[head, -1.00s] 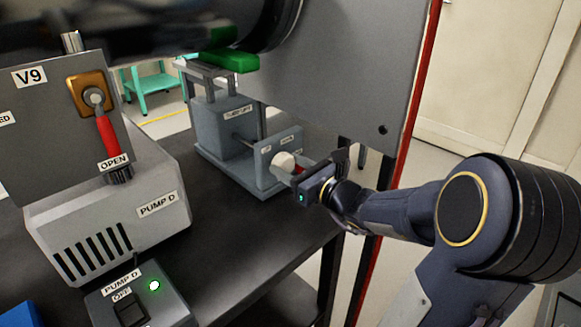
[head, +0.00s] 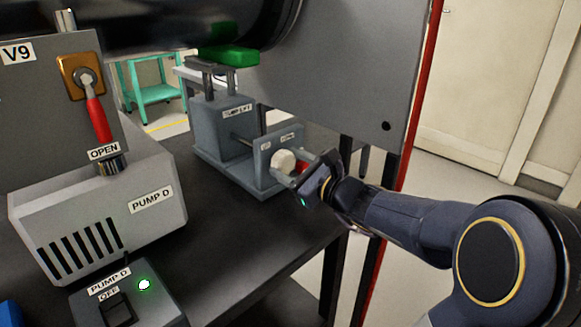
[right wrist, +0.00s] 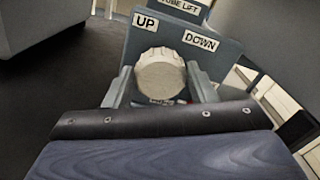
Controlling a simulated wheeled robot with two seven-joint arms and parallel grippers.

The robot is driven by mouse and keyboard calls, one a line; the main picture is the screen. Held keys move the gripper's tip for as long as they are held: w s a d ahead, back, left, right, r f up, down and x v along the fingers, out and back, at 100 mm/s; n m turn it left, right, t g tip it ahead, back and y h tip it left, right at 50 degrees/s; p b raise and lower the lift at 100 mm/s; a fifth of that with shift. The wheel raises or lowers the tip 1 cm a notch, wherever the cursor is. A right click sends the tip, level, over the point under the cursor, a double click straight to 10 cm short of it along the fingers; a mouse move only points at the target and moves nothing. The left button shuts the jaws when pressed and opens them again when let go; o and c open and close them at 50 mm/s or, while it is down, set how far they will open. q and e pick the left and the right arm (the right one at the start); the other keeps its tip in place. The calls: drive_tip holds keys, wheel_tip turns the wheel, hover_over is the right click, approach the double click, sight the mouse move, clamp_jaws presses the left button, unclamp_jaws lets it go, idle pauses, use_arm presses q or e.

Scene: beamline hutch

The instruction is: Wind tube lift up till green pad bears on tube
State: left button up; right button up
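The tube lift (head: 222,132) is a grey block on a base plate on the dark bench. Its green pad (head: 232,57) sits on posts just under the large dark tube (head: 170,25). From this angle I cannot tell whether pad and tube touch. The lift's front plate carries a pale round knob (head: 283,160), which also shows in the right wrist view (right wrist: 160,75) below the UP and DOWN labels. My right gripper (head: 292,172) has its fingers on both sides of the knob, apparently closed on it, and sits rolled relative to the plate. My left gripper is out of view.
Pump D (head: 95,220) stands left on the bench, with a lit switch box (head: 130,298) in front. Valve V9's red handle (head: 98,120) is above it. A large grey panel (head: 350,70) rises behind the lift. The bench between pump and lift is clear.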

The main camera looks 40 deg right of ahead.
drive_tip(key=o, duration=0.4)
drive_tip(key=shift+c, duration=0.2)
drive_tip(key=shift+s, duration=0.1)
drive_tip(key=s, duration=0.2)
drive_tip(key=s+p, duration=0.1)
drive_tip(key=s, duration=0.2)
drive_tip(key=s+p, duration=0.1)
drive_tip(key=s, duration=0.1)
drive_tip(key=shift+s+d, duration=0.3)
drive_tip(key=shift+s, duration=0.05)
